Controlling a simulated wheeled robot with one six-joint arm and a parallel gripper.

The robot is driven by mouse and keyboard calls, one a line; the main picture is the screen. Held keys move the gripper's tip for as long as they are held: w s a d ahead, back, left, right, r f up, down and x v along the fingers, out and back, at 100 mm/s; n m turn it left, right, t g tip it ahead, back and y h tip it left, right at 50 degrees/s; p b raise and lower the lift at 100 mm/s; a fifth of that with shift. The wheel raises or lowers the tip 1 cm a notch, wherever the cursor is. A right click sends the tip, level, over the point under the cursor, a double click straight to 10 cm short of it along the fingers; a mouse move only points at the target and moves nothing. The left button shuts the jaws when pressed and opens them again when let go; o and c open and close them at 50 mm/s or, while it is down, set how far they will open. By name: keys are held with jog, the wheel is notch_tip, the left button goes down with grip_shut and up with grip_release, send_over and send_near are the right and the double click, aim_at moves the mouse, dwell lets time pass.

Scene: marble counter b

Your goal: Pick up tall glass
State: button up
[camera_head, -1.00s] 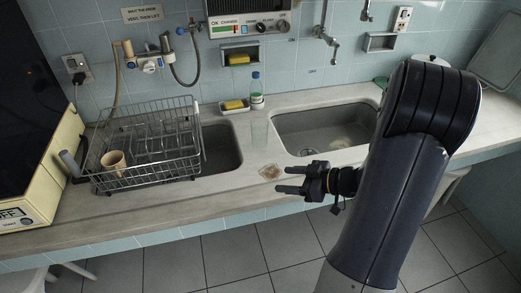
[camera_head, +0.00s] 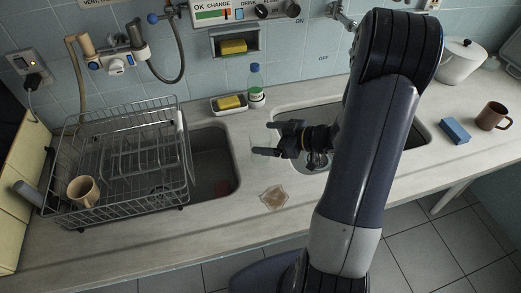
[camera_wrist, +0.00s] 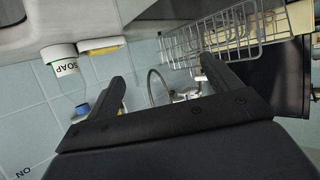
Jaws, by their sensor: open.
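The tall glass (camera_head: 257,164) is clear and very faint against the pale counter. It appears to stand upright on the strip between the two sinks, in front of the soap bottle. My gripper (camera_head: 262,138) reaches in from the right in the head view, its two dark fingers spread and pointing left at the glass. I cannot tell whether the glass lies between the fingers or whether they touch it. In the wrist view my gripper (camera_wrist: 165,70) shows a wide gap between its fingers, and I cannot make out the glass there.
A soap bottle (camera_head: 256,86) and a sponge (camera_head: 229,102) in a dish stand behind the glass. A wire dish rack (camera_head: 120,165) holding a beige mug (camera_head: 83,191) is left. A blue block (camera_head: 454,131) and a brown mug (camera_head: 492,116) are right.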

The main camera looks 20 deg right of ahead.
aim_at(252, 138)
jog(key=x, duration=0.5)
jog(key=shift+s+f, duration=0.15)
jog(key=shift+f, duration=0.05)
jog(key=shift+d, duration=0.1)
jog(key=shift+c, duration=0.5)
jog(key=c, duration=1.1)
